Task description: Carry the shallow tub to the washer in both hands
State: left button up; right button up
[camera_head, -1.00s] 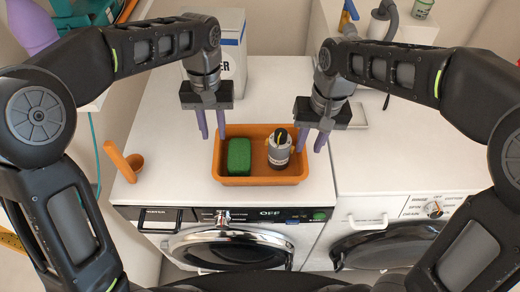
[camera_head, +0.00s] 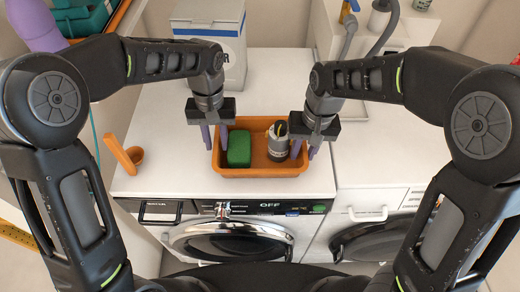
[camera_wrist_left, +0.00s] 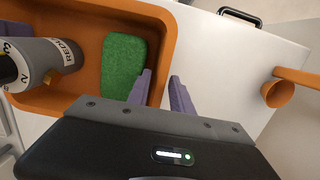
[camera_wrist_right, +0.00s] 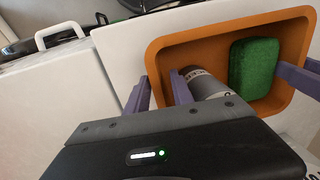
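The shallow orange tub (camera_head: 258,171) stands on top of the washer (camera_head: 160,165). It holds a green sponge-like block (camera_head: 239,149) at left and a grey bottle (camera_head: 278,146) with a dark top at right. My left gripper (camera_head: 215,146) is open, with one finger on each side of the tub's left wall, as the left wrist view shows (camera_wrist_left: 161,75). My right gripper (camera_head: 303,154) is open the same way around the right wall, also in the right wrist view (camera_wrist_right: 153,80). Whether the fingers touch the walls cannot be told.
An orange scoop-like holder (camera_head: 127,155) is at the washer's left edge. A white box with blue trim (camera_head: 215,40) stands behind the tub. A second white machine (camera_head: 385,150) adjoins at right. The washer top in front of the box is mostly clear.

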pick_arm(q)
jog(key=shift+f, duration=0.4)
pick_arm(e)
jog(key=shift+f, duration=0.4)
pick_arm(q)
jog(key=shift+c, duration=0.2)
grip_shut()
pick_arm(e)
jog(key=shift+a, duration=0.1)
grip_shut()
pick_arm(q)
jog(key=shift+d, duration=0.1)
jog(key=shift+s+d, duration=0.1)
jog(key=shift+d, duration=0.05)
pick_arm(e)
jog(key=shift+a+r, duration=0.1)
jog(key=shift+a, duration=0.1)
